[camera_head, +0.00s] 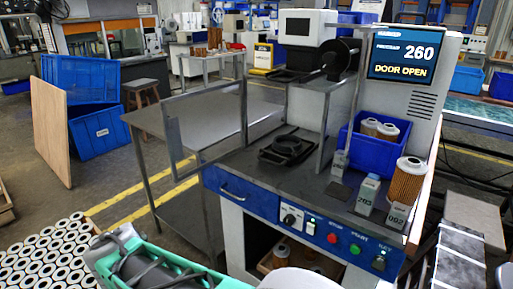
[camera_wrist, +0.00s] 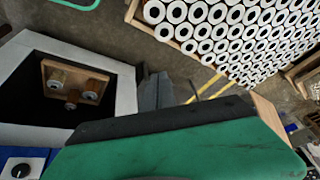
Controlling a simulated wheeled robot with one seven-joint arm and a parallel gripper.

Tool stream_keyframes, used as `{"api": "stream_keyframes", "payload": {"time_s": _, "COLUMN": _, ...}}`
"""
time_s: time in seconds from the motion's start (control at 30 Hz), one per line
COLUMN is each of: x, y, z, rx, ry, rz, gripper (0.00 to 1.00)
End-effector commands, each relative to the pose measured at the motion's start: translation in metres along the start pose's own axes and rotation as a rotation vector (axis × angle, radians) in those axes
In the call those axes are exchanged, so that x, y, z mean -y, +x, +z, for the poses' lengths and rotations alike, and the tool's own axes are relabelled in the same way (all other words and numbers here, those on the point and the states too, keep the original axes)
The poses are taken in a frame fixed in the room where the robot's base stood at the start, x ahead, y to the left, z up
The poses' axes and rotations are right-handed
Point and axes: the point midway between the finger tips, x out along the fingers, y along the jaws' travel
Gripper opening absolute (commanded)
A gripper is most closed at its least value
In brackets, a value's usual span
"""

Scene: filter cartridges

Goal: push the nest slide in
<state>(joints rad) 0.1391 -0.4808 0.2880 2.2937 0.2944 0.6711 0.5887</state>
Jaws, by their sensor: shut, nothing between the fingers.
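The nest slide (camera_head: 287,150), a black plate with a round ring-shaped nest, sits on the machine's dark bench top, left of a clear upright panel. The nest looks empty. My gripper (camera_wrist: 158,92) shows in the wrist view as grey fingers close together, shut and empty, beyond my green wrist part. It is low in front of the machine, away from the slide. The nest slide is not seen in the wrist view.
A blue bin (camera_head: 359,153) with two filters stands on the bench's right, near another filter (camera_head: 407,181) and tagged grey blocks (camera_head: 366,192). Buttons (camera_head: 332,238) line the front panel. An open cabinet below holds a wooden tray (camera_wrist: 91,82). White cartridges (camera_head: 45,253) cover the left floor.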

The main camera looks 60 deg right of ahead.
Motion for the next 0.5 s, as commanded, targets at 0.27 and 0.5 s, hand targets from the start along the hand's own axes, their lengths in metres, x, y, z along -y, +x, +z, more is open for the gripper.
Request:
{"api": "stream_keyframes", "payload": {"time_s": 0.27, "x": -0.178, "y": -0.068, "z": -0.235, "rx": -0.810, "ry": 1.474, "rz": 0.052, "gripper": 0.00}}
{"api": "stream_keyframes", "payload": {"time_s": 0.5, "x": -0.263, "y": -0.118, "z": -0.279, "rx": -1.245, "ry": 1.858, "rz": -0.141, "gripper": 0.00}}
